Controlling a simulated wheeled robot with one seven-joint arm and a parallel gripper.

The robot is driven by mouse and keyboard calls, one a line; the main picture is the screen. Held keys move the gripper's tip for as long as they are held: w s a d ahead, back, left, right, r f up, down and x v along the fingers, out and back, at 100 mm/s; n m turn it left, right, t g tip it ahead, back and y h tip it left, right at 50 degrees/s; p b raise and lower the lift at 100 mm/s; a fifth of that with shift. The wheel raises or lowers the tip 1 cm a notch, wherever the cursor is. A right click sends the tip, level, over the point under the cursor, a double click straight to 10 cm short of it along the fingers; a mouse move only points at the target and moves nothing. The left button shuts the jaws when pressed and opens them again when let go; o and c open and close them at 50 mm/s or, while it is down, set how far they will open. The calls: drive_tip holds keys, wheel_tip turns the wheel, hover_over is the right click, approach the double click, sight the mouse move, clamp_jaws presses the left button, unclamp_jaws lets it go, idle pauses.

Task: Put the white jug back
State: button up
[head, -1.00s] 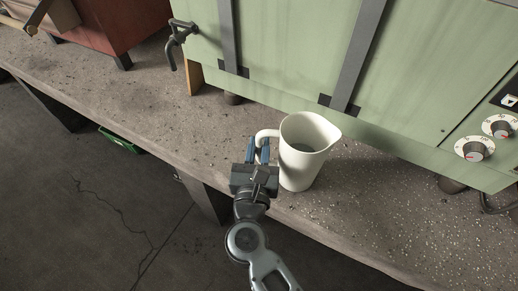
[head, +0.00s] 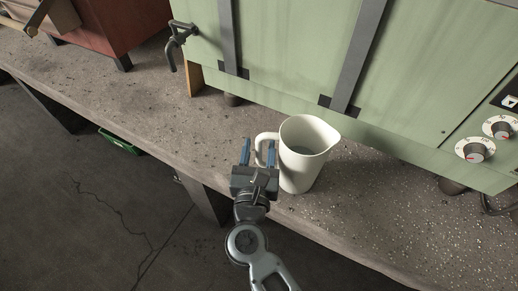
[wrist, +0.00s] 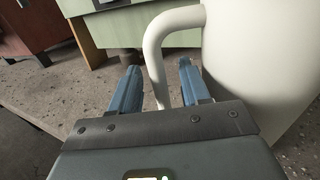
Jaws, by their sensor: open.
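The white jug (head: 304,160) stands upright on the concrete bench near its front edge, spout to the right and handle to the left. In the wrist view its body (wrist: 262,60) fills the right side. Its handle (wrist: 156,62) comes down between my two blue fingers. My gripper (head: 258,152) is open at the handle, with a finger on either side and a gap to each. The wrist view also shows my gripper (wrist: 160,88) spread and not closed on the handle.
A large green cabinet (head: 290,55) with grey straps stands behind the jug, with dials at the right. A red box (head: 120,30) is at the back left. The bench (head: 130,95) is clear to the left of the jug.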

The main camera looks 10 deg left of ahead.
drive_tip(key=s+b, duration=0.1)
drive_tip(key=s, duration=1.1)
drive_tip(key=shift+d, duration=0.3)
drive_tip(key=shift+r, duration=0.1)
drive_tip(key=s+d+r+n+t, duration=0.1)
drive_tip(key=s+d+r+n, duration=0.1)
drive_tip(key=s+d+n, duration=0.5)
drive_tip(key=s+d+r+n+t, duration=0.1)
drive_tip(key=s+d+r+n, duration=0.2)
drive_tip(key=d+n, duration=0.75)
drive_tip(key=s+d+r+n+g, duration=0.1)
drive_tip(key=s+d+n+g, duration=0.1)
drive_tip(key=s+d+n, duration=0.2)
drive_tip(key=s+d+r+n+g+h, duration=0.1)
drive_tip(key=s+d+n, duration=0.4)
drive_tip(key=s+n, duration=0.6)
drive_tip(key=r+n+g, duration=0.1)
drive_tip(key=n+g, duration=0.1)
drive_tip(key=n, duration=0.1)
drive_tip(key=shift+r, duration=0.3)
drive_tip(key=shift+s, duration=0.1)
